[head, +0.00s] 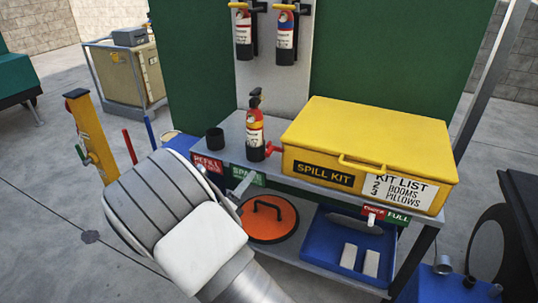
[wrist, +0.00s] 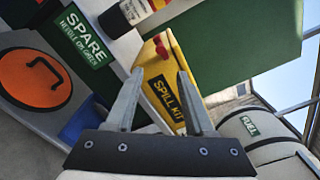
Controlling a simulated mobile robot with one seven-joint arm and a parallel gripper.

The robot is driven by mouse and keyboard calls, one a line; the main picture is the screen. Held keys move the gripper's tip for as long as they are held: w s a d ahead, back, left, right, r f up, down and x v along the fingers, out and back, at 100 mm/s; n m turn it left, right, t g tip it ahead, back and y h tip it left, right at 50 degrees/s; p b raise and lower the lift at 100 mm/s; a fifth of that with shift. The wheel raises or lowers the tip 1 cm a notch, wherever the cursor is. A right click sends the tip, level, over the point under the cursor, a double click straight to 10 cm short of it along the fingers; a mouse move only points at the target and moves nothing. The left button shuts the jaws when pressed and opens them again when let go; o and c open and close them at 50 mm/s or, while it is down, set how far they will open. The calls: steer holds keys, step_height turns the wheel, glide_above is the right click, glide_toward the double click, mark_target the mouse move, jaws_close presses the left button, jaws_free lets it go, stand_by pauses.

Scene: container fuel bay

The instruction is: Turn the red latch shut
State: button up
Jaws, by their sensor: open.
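The yellow spill kit box (head: 368,145) sits on the grey shelf with its lid down. The red latch (head: 272,148) is a small red piece at the box's left front corner, close to the standing extinguisher; how far it is turned cannot be told. In the wrist view the red latch (wrist: 161,46) shows beyond my fingertips, near the yellow box (wrist: 163,80). My gripper (wrist: 160,72) is open and empty, apart from the latch. In the head view my arm hides most of my gripper, which is low in front of the shelf.
A red extinguisher (head: 255,130) and a black cup (head: 214,139) stand on the shelf left of the box. Below are an orange lid (head: 268,222) and a blue tray (head: 320,250) holding white blocks. Two extinguishers hang on the back panel (head: 278,85).

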mark_target(266, 156)
steer(key=b+x, duration=0.2)
steer(key=x, duration=1.3)
steer(key=shift+d, duration=0.1)
steer(key=shift+c, duration=0.2)
jaws_close()
